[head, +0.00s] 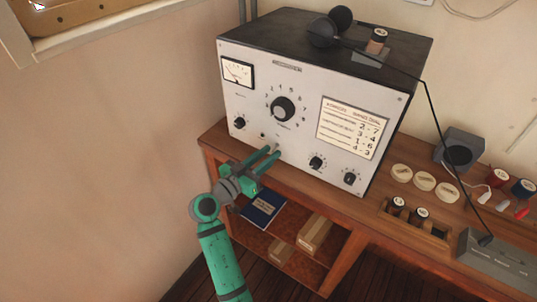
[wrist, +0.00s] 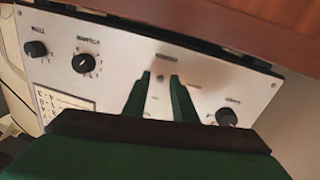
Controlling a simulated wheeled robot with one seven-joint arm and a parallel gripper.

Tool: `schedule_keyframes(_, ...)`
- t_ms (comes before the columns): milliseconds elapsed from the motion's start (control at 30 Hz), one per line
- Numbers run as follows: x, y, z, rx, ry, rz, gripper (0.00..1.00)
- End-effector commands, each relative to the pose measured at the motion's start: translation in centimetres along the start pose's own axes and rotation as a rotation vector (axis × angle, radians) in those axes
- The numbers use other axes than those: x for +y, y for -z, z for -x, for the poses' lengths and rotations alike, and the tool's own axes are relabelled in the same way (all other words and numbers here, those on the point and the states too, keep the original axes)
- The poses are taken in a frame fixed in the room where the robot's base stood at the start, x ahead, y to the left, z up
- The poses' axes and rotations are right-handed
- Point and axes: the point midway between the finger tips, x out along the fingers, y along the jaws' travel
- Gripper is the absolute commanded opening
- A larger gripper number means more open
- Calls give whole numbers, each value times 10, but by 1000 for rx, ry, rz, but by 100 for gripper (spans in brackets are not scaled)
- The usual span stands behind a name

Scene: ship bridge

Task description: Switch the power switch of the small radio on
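The small radio (head: 300,110) is a box with a pale front panel and a dark top, standing on a wooden cabinet. It carries a meter, a large central dial and several black knobs. My green gripper (head: 273,152) is at the lower part of the panel, between the left knob (head: 240,122) and the right-hand knobs (head: 316,162). In the wrist view, my gripper (wrist: 161,80) has its two fingers apart, with a small dark fitting (wrist: 160,77) between them, likely the power switch. I cannot tell its position or whether the fingers touch it.
Headphones (head: 323,31) lie on the radio's top. The wooden cabinet's edge (head: 330,204) runs just below the panel; it also shows at the top of the wrist view (wrist: 230,22). Round discs (head: 424,181) and a grey box (head: 495,262) are at the right.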

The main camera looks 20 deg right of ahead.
Motion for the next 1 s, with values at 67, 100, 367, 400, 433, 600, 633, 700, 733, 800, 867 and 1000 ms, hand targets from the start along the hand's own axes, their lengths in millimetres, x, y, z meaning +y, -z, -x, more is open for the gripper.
schedule_keyframes(67,0,0,-3,0,-1,0,25)
schedule_keyframes(100,0,0,-4,-1,-1,0,25)
schedule_keyframes(367,0,0,-4,0,0,0,20)
schedule_keyframes(400,0,0,-4,0,0,0,11)
schedule_keyframes(433,0,0,-4,0,0,0,3)
schedule_keyframes(600,0,0,-4,0,0,0,0)
schedule_keyframes(633,0,0,-4,0,0,0,0)
schedule_keyframes(700,0,0,-4,-4,0,0,0)
schedule_keyframes(733,0,1,-4,-7,1,1,0)
schedule_keyframes(800,0,2,-3,-18,3,1,0)
schedule_keyframes(867,0,3,-3,-36,5,2,0)
schedule_keyframes(1000,1,7,-3,-101,12,9,0)
